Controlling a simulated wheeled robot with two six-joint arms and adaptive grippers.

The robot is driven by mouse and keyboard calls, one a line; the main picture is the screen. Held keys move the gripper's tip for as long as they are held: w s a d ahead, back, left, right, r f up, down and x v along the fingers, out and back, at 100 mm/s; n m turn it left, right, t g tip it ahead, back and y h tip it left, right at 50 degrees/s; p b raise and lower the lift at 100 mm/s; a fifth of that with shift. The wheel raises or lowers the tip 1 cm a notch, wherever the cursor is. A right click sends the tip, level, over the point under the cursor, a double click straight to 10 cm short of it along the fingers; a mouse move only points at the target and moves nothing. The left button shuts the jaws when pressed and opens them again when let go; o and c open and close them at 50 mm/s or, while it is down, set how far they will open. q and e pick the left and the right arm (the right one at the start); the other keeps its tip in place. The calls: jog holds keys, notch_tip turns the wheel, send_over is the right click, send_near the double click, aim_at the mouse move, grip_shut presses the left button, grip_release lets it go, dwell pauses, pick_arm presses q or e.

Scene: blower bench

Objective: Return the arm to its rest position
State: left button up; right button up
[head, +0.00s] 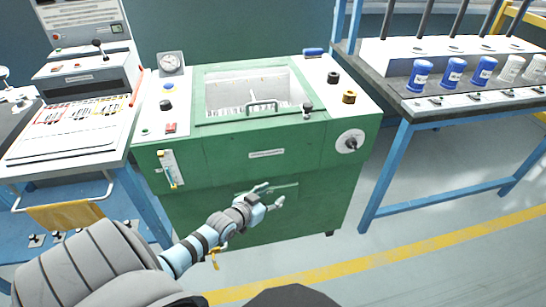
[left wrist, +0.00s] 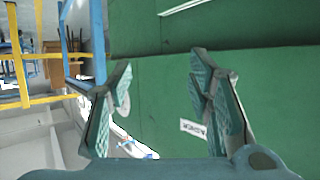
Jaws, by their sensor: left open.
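My left arm comes in from the lower left in the head view. Its gripper (head: 271,194) is in front of the green front panel of the blower bench (head: 222,160), below the bench top. In the left wrist view the two fingers of the left gripper (left wrist: 160,95) stand wide apart with nothing between them, and the green panel (left wrist: 270,70) lies beyond. I cannot tell whether the fingers touch the panel. My right gripper is not in view.
A console with levers (head: 85,85) stands at the left. A blue-framed table (head: 400,112) with blue containers (head: 420,75) stands at the right. A yellow line (head: 430,242) crosses the floor. Free floor lies in front of the right table.

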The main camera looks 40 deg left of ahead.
pick_arm(q)
jog(key=shift+s+f, duration=0.2)
jog(key=shift+f, duration=0.1)
dwell(0.4)
jog(key=s+f+g+y+p, duration=0.1)
jog(key=s+f+g+p, duration=0.5)
jog(key=s+f, duration=1.1)
jog(key=s+d+g+p, duration=0.1)
jog(key=s+d, duration=0.3)
jog(key=s, duration=0.4)
jog(key=s+d+f+g+p, duration=0.1)
jog(key=s+d+g+p, duration=0.1)
jog(key=s, duration=0.6)
jog(key=s+d+f+g+h+p, duration=0.1)
jog(key=s+d+g, duration=0.2)
jog(key=s+d, duration=0.2)
jog(key=s, duration=0.2)
jog(key=shift+s+d+f+m+p, duration=0.15)
jog(key=shift+s+d+m+p, duration=0.2)
jog(key=shift+s+d+m, duration=0.05)
